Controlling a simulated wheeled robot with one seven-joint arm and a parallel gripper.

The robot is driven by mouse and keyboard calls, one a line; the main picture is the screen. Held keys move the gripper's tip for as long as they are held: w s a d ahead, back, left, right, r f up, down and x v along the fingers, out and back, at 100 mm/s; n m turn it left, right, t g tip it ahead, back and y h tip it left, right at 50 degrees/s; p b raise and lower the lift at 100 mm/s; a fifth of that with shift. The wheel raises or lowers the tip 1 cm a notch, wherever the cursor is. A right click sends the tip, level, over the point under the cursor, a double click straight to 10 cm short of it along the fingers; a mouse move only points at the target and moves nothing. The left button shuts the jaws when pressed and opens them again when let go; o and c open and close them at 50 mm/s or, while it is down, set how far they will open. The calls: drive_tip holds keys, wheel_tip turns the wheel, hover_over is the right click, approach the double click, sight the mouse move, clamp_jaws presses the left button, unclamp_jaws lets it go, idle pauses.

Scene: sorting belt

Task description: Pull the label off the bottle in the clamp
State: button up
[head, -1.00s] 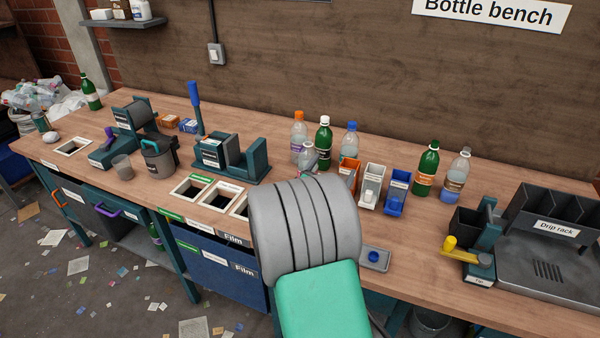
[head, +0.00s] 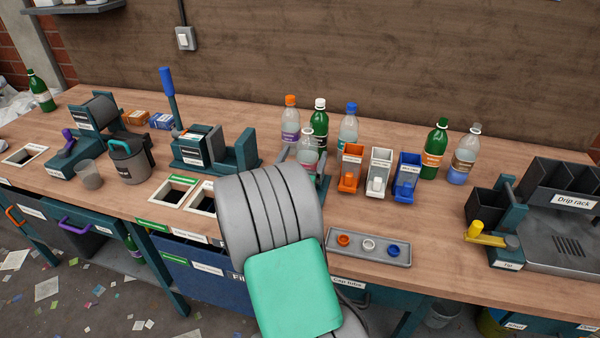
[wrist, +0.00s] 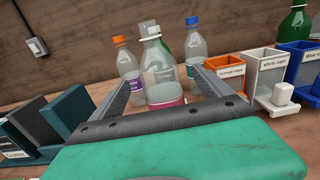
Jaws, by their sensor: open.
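A clear bottle (wrist: 163,62) with a pink-red label (wrist: 165,94) stands upright in the middle of the wrist view. My gripper (wrist: 161,80) is open, with one finger on each side of the bottle in the picture. No contact with the label shows, and I cannot tell how far the fingertips are from it. The fingers show in the head view too, beside the bottle.
Orange-, white- and blue-capped bottles (head: 290,125) stand behind. Orange (head: 351,170), white (head: 380,172) and blue (head: 406,175) cap bins stand to the right. A grey tray with caps (head: 368,258) lies at the front edge. A teal fixture (head: 215,152) stands left, near framed bench openings (head: 200,199).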

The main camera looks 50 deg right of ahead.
wheel_tip(320, 180, down, 3)
drive_tip(key=shift+f+b, duration=0.2)
drive_tip(key=shift+b, duration=0.95)
drive_tip(key=x, duration=0.8)
drive_tip(key=shift+r+p, duration=0.1)
drive_tip(key=shift+p, duration=0.3)
drive_tip(key=shift+a, duration=0.1)
drive_tip(key=c, duration=1.4)
drive_tip(key=o, duration=0.7)
drive_tip(key=c, duration=0.4)
drive_tip(key=shift+c, duration=0.2)
drive_tip(key=shift+r+p, duration=1.55)
drive_tip(key=shift+p, duration=0.2)
